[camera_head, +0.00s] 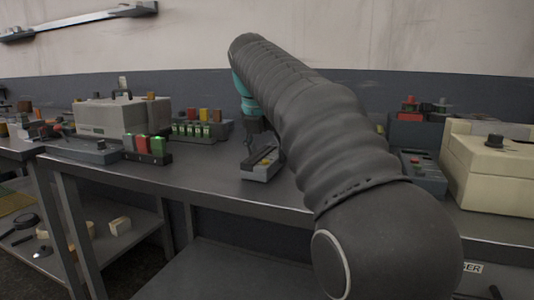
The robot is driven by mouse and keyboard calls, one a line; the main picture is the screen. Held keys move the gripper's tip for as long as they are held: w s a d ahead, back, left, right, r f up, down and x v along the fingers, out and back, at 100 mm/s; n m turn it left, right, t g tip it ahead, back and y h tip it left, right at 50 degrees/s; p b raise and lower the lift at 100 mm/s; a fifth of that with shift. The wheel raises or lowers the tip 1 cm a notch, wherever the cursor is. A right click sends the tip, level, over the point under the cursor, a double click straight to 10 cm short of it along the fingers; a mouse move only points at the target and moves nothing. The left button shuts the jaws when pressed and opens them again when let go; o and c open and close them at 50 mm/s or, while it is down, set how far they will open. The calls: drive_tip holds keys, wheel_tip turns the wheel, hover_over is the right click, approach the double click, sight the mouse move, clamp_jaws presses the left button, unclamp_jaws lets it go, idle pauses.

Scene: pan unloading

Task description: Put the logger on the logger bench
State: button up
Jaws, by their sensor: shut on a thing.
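The logger, a small grey box with a dark top and a yellowish strip (262,169), is at the middle of the long dark bench (221,188). My gripper (257,144) comes down onto it from above and is shut on it. The fingers are small and dark here, and my arm hides part of the view to the right. I cannot tell whether the logger touches the bench top or hangs just above it.
A large grey case (118,117), a block with red and green parts (147,146) and a row of green-lit units (191,131) stand left of the logger. A cream case (490,168) and a grey keypad box (424,172) stand at right. Bare bench top lies left of the logger.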

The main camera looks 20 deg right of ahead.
drive_tip(key=shift+f, duration=0.1)
drive_tip(key=o, duration=1.2)
drive_tip(key=shift+o, duration=0.2)
drive_tip(key=p+v, duration=0.2)
drive_tip(key=v, duration=1)
